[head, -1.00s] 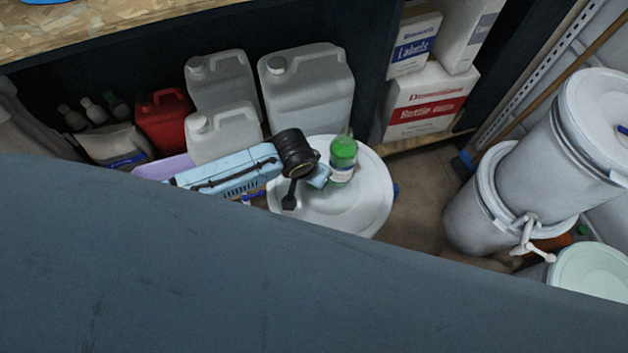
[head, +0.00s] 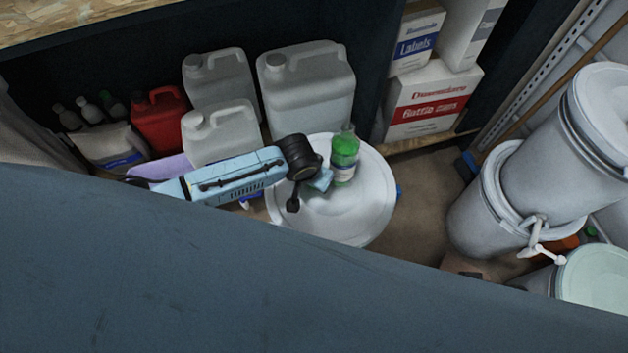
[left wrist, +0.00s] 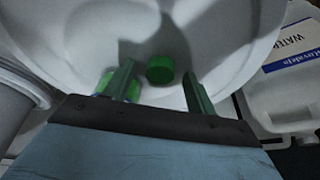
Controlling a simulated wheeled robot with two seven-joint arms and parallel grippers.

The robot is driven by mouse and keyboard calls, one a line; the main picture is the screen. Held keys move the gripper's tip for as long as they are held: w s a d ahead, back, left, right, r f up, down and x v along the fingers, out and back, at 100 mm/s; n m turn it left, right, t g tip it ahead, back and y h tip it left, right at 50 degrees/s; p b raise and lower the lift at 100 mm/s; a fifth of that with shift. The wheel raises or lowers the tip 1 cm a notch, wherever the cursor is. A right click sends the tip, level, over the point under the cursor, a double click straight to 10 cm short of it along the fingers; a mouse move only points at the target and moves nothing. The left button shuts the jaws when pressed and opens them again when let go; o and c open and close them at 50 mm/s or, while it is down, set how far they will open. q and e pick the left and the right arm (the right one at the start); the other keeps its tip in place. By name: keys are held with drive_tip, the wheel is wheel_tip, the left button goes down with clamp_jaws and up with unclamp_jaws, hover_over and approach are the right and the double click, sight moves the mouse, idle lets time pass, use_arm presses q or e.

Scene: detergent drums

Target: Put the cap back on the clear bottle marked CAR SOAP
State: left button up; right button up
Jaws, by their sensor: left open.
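The clear bottle (head: 344,158) holds green liquid and stands upright on a white drum lid (head: 360,212); its marking is too small to read. In the left wrist view the bottle (left wrist: 133,90) is partly hidden behind one finger. A round green cap (left wrist: 160,69) is between my fingertips with a gap on each side, seemingly lying on the lid; in the head view I cannot make it out. My left gripper (head: 321,181) is open, low over the lid just left of the bottle; it also shows in the left wrist view (left wrist: 158,72). My right gripper is not in view.
Grey jugs (head: 305,85) and a red canister (head: 160,120) stand behind and left. Cartons (head: 430,98) are at the back. Stacked drums (head: 550,150) stand right, with brown floor (head: 425,205) between. A dark blue-grey surface (head: 200,280) fills the foreground.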

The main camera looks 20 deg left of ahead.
use_arm(q)
drive_tip(key=c, duration=1.1)
drive_tip(key=shift+r, duration=0.15)
drive_tip(key=shift+c, duration=0.2)
drive_tip(key=shift+r, duration=0.15)
drive_tip(key=p+v, duration=0.2)
drive_tip(key=v, duration=0.1)
drive_tip(key=shift+w+a+r+p, duration=0.1)
drive_tip(key=shift+a+p, duration=0.25)
drive_tip(key=shift+p, duration=0.05)
drive_tip(key=s+a+p, duration=0.1)
drive_tip(key=a, duration=0.1)
drive_tip(key=s+a+p, duration=0.1)
drive_tip(key=s+a, duration=0.1)
drive_tip(key=a, duration=0.1)
drive_tip(key=shift+s, duration=0.25)
drive_tip(key=s+a+p, duration=0.2)
drive_tip(key=s+a, duration=0.4)
drive_tip(key=a, duration=0.3)
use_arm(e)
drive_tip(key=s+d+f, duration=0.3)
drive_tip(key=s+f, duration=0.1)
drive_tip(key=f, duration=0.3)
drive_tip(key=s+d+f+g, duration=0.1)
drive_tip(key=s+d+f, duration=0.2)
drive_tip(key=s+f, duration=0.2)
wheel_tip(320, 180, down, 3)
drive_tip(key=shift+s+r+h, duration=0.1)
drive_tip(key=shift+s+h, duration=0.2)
